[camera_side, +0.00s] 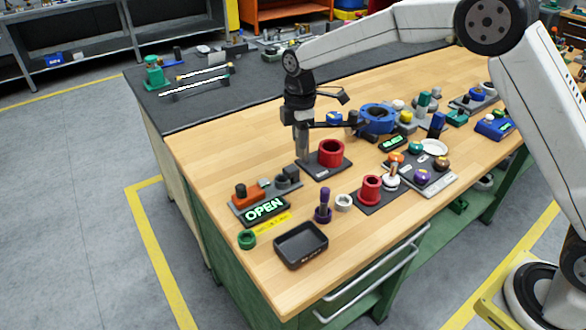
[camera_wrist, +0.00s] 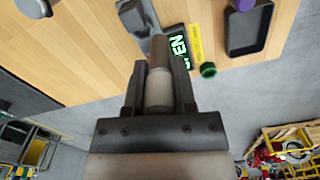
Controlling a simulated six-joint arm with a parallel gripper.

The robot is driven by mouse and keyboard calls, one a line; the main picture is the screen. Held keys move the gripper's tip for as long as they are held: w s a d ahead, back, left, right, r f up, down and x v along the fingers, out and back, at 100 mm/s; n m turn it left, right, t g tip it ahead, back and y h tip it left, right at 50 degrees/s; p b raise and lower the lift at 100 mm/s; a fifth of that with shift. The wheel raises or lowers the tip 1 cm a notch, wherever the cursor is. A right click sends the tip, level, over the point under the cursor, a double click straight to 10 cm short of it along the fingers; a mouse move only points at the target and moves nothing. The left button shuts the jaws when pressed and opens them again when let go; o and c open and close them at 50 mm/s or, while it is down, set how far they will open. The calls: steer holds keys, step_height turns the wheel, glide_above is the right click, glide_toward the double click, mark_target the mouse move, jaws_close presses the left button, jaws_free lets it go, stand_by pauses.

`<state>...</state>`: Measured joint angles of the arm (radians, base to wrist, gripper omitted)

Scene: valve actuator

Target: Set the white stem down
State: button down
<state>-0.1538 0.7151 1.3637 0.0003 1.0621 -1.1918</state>
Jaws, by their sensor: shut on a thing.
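My gripper (camera_side: 302,150) points down over the left part of the table, just left of a large red ring (camera_side: 331,153) on a dark base plate (camera_side: 318,172). In the wrist view my gripper (camera_wrist: 160,85) is shut on the white stem (camera_wrist: 158,90), a pale grey-white cylinder between the two dark fingers. A darker brownish-grey part extends beyond the stem's pale section. In the side view the fingers and stem blend together, and I cannot tell whether its lower end touches anything.
The OPEN sign (camera_side: 265,209), a black tray (camera_side: 301,244), a purple peg (camera_side: 323,206) and a smaller red ring (camera_side: 371,189) stand nearer the front. A blue ring-shaped body (camera_side: 376,119) is to the right. Bare wood lies left of my gripper.

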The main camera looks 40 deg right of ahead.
steer(key=shift+w+a+f, duration=0.35)
steer(key=shift+w+a, duration=0.05)
steer(key=shift+w, duration=0.35)
steer(key=shift+w+a+f, duration=0.35)
steer(key=shift+w+a, duration=0.05)
steer(key=shift+w, duration=0.3)
steer(key=shift+w+a+f, duration=0.35)
steer(key=shift+w+a, duration=0.05)
steer(key=shift+w, duration=0.35)
steer(key=shift+f, duration=0.2)
steer(key=shift+f, duration=2.65)
steer(key=shift+f, duration=1.4)
steer(key=shift+c, duration=1.7)
jaws_free()
steer(key=shift+r, duration=0.1)
step_height(320, 180, up, 8)
steer(key=shift+f, duration=0.2)
steer(key=shift+d, duration=0.1)
